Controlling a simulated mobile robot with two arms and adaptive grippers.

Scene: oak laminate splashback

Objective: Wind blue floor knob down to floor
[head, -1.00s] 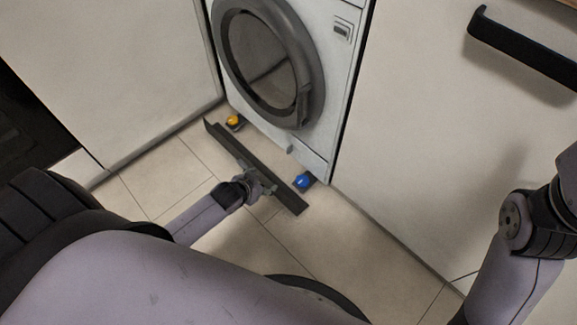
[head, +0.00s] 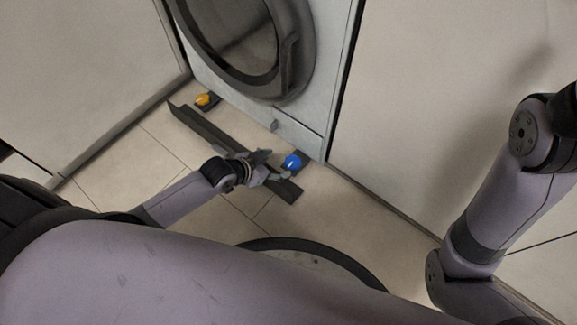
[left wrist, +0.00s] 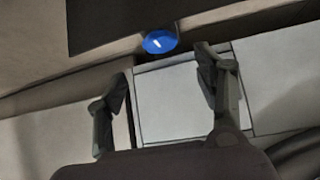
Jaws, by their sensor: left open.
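The blue floor knob (head: 292,162) sits low at the front right corner of the washing machine, close to the floor. It also shows in the left wrist view (left wrist: 160,42), ahead of and between the fingers, with a pale mark on its face. My left gripper (head: 272,166) is just left of the knob in the head view. In the left wrist view its fingers (left wrist: 163,82) are spread apart with nothing between them, and the knob lies beyond the tips. Only links of my right arm show; its gripper is out of the picture.
A yellow knob (head: 206,99) is at the machine's front left corner. A dark plinth strip (head: 205,130) lies on the tiles before the washing machine (head: 300,119), beside my left gripper. Cabinet panels flank the machine on both sides. Tiled floor is clear right of the strip.

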